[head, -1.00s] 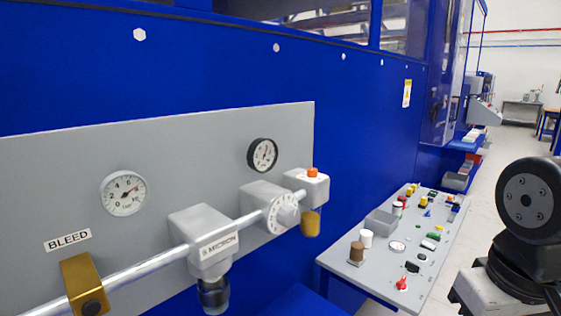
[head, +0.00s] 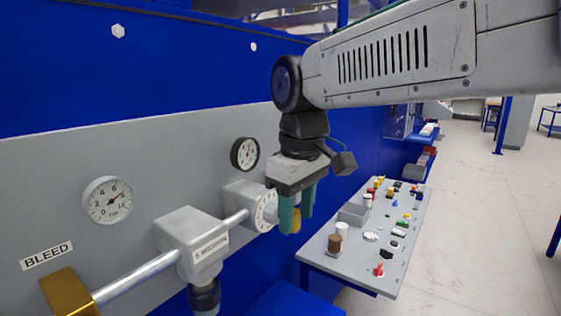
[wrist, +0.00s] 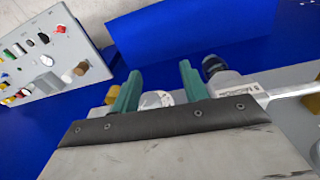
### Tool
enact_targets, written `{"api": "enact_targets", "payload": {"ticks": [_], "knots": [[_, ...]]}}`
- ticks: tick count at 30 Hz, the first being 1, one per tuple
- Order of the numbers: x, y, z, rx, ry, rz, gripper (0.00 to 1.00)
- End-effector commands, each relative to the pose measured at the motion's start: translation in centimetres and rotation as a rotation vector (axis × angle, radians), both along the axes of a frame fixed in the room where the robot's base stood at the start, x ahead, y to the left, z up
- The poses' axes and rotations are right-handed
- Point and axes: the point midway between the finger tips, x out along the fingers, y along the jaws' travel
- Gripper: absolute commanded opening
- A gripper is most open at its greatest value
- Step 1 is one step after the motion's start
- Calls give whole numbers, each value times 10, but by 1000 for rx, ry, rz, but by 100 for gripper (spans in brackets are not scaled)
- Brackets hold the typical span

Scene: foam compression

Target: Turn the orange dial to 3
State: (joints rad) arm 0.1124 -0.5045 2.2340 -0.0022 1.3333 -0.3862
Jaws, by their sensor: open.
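My gripper (head: 298,220) hangs pointing down in the head view, its two teal fingers apart and nothing held between them. It is at the right end of the panel's pipe, in front of the last grey block. A white numbered dial (head: 265,211) sits on the pipe just left of the fingers, partly covered. In the wrist view the white dial (wrist: 157,99) shows between the fingers. A brass cup (head: 296,221) shows between the fingers in the head view. No orange dial shows now; the small orange knob on the end block is hidden by my gripper.
A grey block labelled MICRON (head: 192,240) and a brass bracket (head: 70,293) are on the pipe to the left. Two gauges (head: 108,200) (head: 245,153) are on the panel. A console (head: 345,262) with several knobs stands right; open floor (head: 470,200) lies beyond.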

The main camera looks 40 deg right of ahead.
Motion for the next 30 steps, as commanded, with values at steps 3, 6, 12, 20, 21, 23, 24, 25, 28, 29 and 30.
{"api": "enact_targets", "payload": {"ticks": [3, 6, 12, 20, 21, 23, 24, 25, 28, 29, 30], "knots": [[62, -32, 39, -10, 30, 158, 44], [106, -60, 62, -14, 48, 294, 44], [166, -109, 86, -13, 72, 502, 44], [188, -131, 86, -12, 81, 598, 44], [188, -131, 82, -12, 81, 599, 44], [188, -131, 73, -11, 82, 599, 44], [188, -130, 66, -11, 81, 599, 44], [188, -130, 61, -11, 82, 599, 44], [188, -130, 44, -11, 82, 599, 44], [188, -130, 40, -12, 81, 599, 44], [188, -130, 34, -11, 81, 598, 44]]}}
